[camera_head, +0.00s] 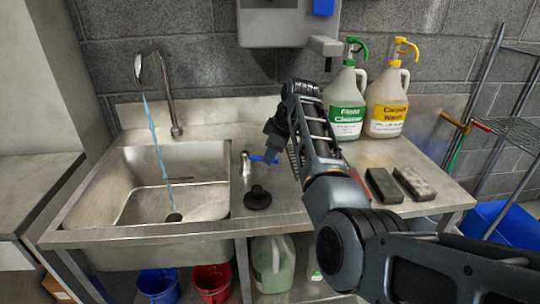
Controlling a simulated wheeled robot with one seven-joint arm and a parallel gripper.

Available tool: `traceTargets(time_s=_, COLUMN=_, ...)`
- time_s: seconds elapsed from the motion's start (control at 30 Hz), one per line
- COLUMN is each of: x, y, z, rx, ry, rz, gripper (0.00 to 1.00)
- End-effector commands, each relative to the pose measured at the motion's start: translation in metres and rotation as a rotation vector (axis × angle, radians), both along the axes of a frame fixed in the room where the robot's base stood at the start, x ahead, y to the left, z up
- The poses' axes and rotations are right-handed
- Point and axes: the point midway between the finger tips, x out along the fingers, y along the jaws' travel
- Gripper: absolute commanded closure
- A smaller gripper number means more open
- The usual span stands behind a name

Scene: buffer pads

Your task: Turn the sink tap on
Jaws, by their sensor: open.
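The sink tap (168,88) is a curved chrome spout behind the steel sink basin (130,185). A blue stream of water (155,140) runs from its mouth down to the drain (174,217). A small chrome valve (246,163) with a blue lever (257,159) stands on the counter right of the basin. The lever points right. My gripper (270,153) reaches down beside the lever's right end, open. I cannot tell whether it touches the lever, as the fingers partly hide that end.
A black plunger-like stopper (257,198) sits in front of the valve. A green-labelled jug (345,105) and a yellow-labelled jug (387,103) stand at the back right. Two dark blocks (383,186) (414,183) lie on the right counter. A grey dispenser (275,25) hangs above.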

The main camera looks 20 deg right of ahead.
Motion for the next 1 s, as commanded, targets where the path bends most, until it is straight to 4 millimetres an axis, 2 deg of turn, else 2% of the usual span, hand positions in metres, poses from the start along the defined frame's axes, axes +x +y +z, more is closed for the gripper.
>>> traceTargets(time_s=0.2, x=-0.014, y=-0.006, z=0.033, rx=0.0, ry=-0.004, rz=-0.001, gripper=0.57)
traceTargets(time_s=0.4, x=-0.021, y=-0.008, z=0.049, rx=0.0, ry=-0.002, rz=0.001, gripper=0.57)
traceTargets(time_s=1.0, x=-0.022, y=-0.008, z=0.051, rx=0.0, ry=-0.001, rz=0.001, gripper=0.57)
